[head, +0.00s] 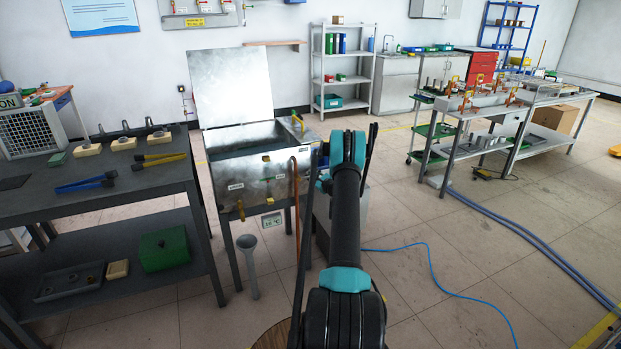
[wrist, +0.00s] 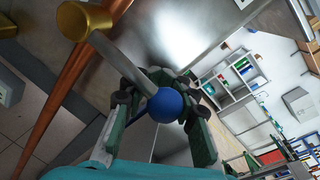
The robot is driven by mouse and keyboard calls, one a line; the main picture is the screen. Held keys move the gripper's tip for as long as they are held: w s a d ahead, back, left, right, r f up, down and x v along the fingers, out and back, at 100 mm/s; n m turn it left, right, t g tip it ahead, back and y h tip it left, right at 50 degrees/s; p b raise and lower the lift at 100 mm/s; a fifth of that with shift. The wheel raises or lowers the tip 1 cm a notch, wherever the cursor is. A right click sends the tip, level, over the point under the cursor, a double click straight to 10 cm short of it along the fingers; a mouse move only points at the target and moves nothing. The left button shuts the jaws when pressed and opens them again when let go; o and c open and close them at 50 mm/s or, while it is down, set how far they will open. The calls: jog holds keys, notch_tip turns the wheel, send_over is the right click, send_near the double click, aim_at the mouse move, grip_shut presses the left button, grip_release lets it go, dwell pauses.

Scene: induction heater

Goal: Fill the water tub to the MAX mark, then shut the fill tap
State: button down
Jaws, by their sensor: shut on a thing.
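The water tub (head: 222,185) is a steel box on legs in the head view, its lid (head: 232,88) raised behind it. Dark water (head: 248,138) shows inside; I cannot read its level or a MAX mark. In the wrist view, my gripper (wrist: 157,88) is shut on the fill tap's lever, around its blue ball knob (wrist: 165,105). The grey lever runs up left to a brass end (wrist: 84,20). In the head view, my arm hides the gripper and the tap, at the tub's right side.
A copper pipe (head: 296,200) rises at the tub's right front; it also crosses the wrist view (wrist: 70,82). A dark workbench (head: 110,195) stands left. The floor to the right has a blue hose (head: 432,262).

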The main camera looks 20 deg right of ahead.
jog(key=shift+r, duration=0.15)
dwell(0.3)
jog(key=c, duration=1.2)
grip_release()
jog(key=shift+a, duration=0.1)
jog(key=shift+s, duration=0.1)
jog(key=s, duration=0.4)
jog(key=s+d, duration=0.1)
jog(key=s, duration=0.2)
jog(key=s+d+r, duration=0.1)
jog(key=s, duration=0.3)
jog(key=shift+s, duration=0.35)
